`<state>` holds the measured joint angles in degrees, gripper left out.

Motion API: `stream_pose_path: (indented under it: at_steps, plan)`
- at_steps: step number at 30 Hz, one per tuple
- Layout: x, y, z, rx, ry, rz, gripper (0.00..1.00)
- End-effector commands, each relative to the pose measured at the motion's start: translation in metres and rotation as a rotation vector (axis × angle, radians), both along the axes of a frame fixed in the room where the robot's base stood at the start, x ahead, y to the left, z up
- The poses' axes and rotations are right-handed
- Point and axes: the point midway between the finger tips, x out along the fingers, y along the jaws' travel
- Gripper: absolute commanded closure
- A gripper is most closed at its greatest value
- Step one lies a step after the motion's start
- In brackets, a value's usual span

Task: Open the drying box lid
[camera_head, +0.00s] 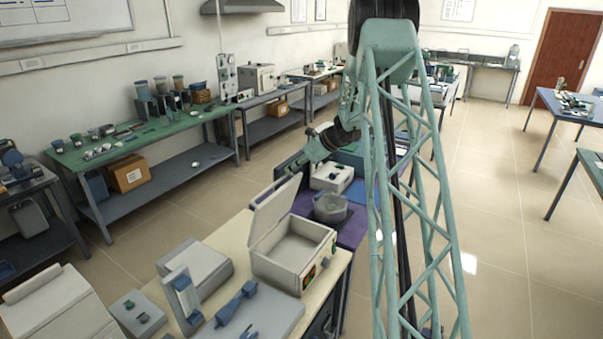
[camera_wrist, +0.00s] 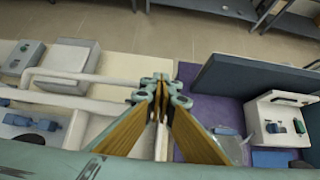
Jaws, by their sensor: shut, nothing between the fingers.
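The drying box (camera_head: 290,262) is a light grey box on the cream table, with a small coloured panel on its front. Its lid (camera_head: 273,210) stands raised and tilted back at the left, and the inside of the box shows. My gripper (camera_head: 287,176) is at the lid's upper far corner; I cannot tell if it touches. In the wrist view my gripper (camera_wrist: 160,80) has its fingertips together with nothing between them. The lid shows there as a pale narrow edge (camera_wrist: 80,78) left of the fingers. Part of the box is hidden behind the fingers.
A grey pot (camera_head: 330,208) and a white device (camera_head: 331,177) stand beyond the box on a purple mat. A flat grey device (camera_head: 200,268) and a blue tool (camera_head: 236,303) lie left of and before the box.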

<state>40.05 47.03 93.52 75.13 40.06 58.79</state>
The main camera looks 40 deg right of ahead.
Motion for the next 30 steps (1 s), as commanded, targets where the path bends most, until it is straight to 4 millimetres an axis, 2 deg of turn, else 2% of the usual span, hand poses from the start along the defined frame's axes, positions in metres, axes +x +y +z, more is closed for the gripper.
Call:
stream_pose_path:
  at_steps: [6,13,19,30]
  plan:
    - [0.041,0.016,0.002,-0.001,0.002,0.002,1.00]
    - [0.071,0.026,0.000,0.000,0.001,0.001,1.00]
    - [0.081,0.030,-0.002,0.000,0.001,-0.001,1.00]
    - [0.083,0.030,-0.001,0.000,0.001,-0.001,1.00]
